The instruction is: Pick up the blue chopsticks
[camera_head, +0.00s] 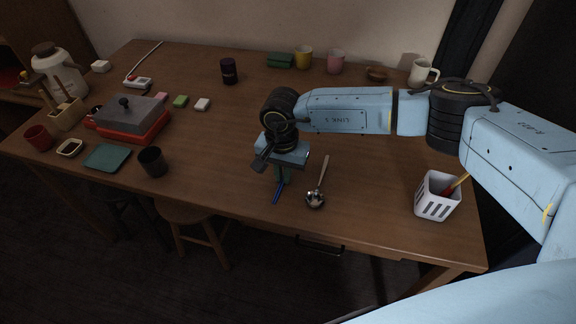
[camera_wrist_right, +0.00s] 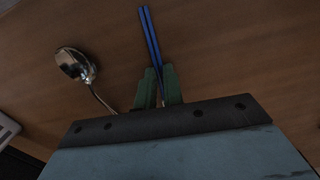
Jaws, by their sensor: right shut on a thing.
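The blue chopsticks (camera_head: 277,193) are at the front middle of the wooden table, with their ends showing below my right gripper (camera_head: 282,180). In the right wrist view the chopsticks (camera_wrist_right: 150,40) run side by side away from the gripper. The green fingers of my right gripper (camera_wrist_right: 158,88) are shut on them. The rest of the chopsticks is hidden by the gripper. I cannot tell whether they are lifted off the table. My left gripper is not in view.
A metal ladle (camera_head: 316,197) lies just right of the chopsticks, also in the right wrist view (camera_wrist_right: 76,65). A white slotted holder (camera_head: 437,197) stands at the right front. A dark cup (camera_head: 152,161) and green plate (camera_head: 107,158) are left. The table's front edge is close.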

